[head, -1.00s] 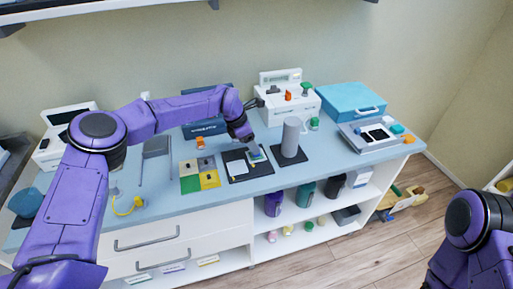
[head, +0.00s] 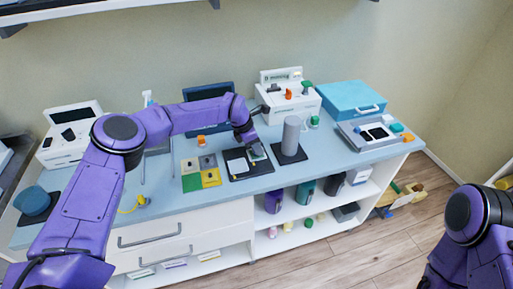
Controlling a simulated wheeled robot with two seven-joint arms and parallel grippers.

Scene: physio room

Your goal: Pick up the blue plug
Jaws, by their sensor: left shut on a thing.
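My left arm reaches across the blue-grey counter, and its gripper (head: 254,149) points down over a black mat (head: 264,170) near the middle. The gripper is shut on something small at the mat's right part. A small grey-blue thing (head: 258,154) shows at the fingertips. I cannot tell for sure whether it is the blue plug, since the gripper and the distance hide its shape. A white card (head: 238,166) lies to its left on the mat. Only part of my right arm shows at the lower right, and its gripper is out of view.
A grey cylinder (head: 291,136) stands close to the right of the gripper. A white machine (head: 285,106) with orange and green parts stands behind. A blue case (head: 350,96) is at the back right. Coloured squares (head: 209,178) lie left of the mat.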

